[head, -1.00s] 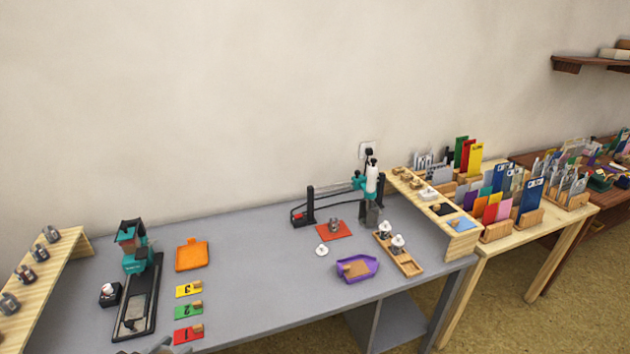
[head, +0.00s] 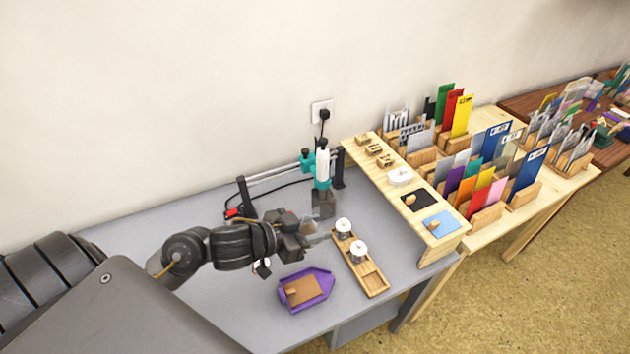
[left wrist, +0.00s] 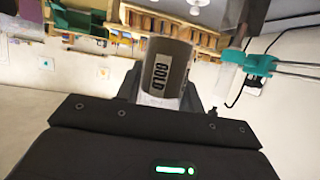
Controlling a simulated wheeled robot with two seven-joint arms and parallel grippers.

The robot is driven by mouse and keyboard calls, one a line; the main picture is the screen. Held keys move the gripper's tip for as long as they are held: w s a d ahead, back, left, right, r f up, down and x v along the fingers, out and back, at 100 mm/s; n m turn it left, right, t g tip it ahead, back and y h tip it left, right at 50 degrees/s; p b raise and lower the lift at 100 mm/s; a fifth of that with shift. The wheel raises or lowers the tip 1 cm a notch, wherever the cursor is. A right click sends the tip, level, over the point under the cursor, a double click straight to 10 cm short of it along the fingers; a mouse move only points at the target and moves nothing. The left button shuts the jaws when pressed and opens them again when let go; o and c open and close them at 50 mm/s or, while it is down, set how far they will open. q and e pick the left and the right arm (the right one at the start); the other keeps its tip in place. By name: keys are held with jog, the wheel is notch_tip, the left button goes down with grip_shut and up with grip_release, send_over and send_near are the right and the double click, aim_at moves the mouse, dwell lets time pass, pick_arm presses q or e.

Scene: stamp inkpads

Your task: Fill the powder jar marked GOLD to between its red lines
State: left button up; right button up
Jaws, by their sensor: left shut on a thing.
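In the left wrist view a dark grey jar (left wrist: 172,62) with a pale label reading GOLD stands between my left fingers. My left gripper (head: 318,236) is shut on it, close to the teal and white dispenser (head: 322,170) at the back of the grey table. In the head view the jar is mostly hidden by my gripper and hard to make out. The dispenser's teal part also shows in the left wrist view (left wrist: 257,63), to the right of the jar. The jar's fill level and red lines cannot be seen. My right gripper is not in view.
A wooden tray (head: 374,281) with two white-topped jars is just right of my gripper. A purple tray (head: 324,287) lies in front. A wooden riser (head: 452,238) with pads and stamps stands at the right. A wall socket (head: 321,109) is behind.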

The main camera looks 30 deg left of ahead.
pick_arm(q)
jog(key=w+a+f+n+y+b, duration=0.2)
jog(key=a+b, duration=0.1)
jog(key=a, duration=0.2)
jog(key=w+a+f+n+t+y+b, duration=0.1)
jog(key=w+a+f+y+b, duration=0.1)
jog(key=a, duration=0.3)
jog(key=w+a+f+n+y+b, duration=0.2)
jog(key=w+a+b, duration=0.2)
jog(key=a, duration=0.2)
jog(key=shift+w+f+n+t, duration=0.25)
jog(key=shift+n+t, duration=0.05)
jog(key=shift+t, duration=0.1)
jog(key=shift+a, duration=0.15)
jog(key=shift+r+p, duration=0.1)
jog(key=shift+p, duration=0.35)
jog(key=d+f+n+h, duration=0.1)
jog(key=n+h+p, duration=0.1)
jog(key=n, duration=0.1)
jog(key=d+f+n+g+h+p, duration=0.1)
jog(key=n, duration=0.1)
jog(key=shift+s+d+f+h, duration=0.2)
jog(key=shift+d+f+h, duration=0.1)
jog(key=shift+d+h, duration=0.1)
